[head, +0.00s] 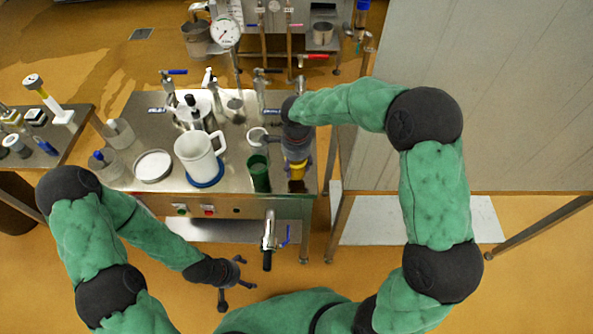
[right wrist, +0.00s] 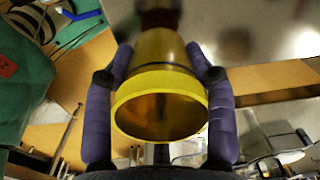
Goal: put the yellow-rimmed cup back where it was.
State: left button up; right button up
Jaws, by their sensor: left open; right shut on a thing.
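The yellow-rimmed cup (head: 298,169) is over the right end of the steel table in the head view, partly hidden by my right gripper (head: 296,150). In the right wrist view the cup (right wrist: 160,106) sits between both purple fingers, its yellow rim and open mouth facing the camera. My right gripper is shut on it. I cannot tell whether the cup touches the table. My left gripper (head: 232,284) is open and empty, low in front of the table and away from the cup.
On the steel table (head: 236,180) a dark green cup (head: 259,172) stands just left of the yellow-rimmed cup. A white jug (head: 199,156) on a blue base and a round white dish (head: 153,166) stand further left. A tap (head: 268,240) sticks out at the front.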

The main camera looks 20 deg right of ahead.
aim_at(296, 170)
jog(key=shift+w+d+f+b, duration=0.1)
jog(key=shift+f+b, duration=0.25)
jog(key=shift+f, duration=1.35)
jog(key=shift+f, duration=0.15)
jog(key=o, duration=1.3)
jog(key=shift+c, duration=0.2)
notch_tip(296, 170, up, 12)
jog(key=p, duration=0.2)
jog(key=shift+p, duration=0.4)
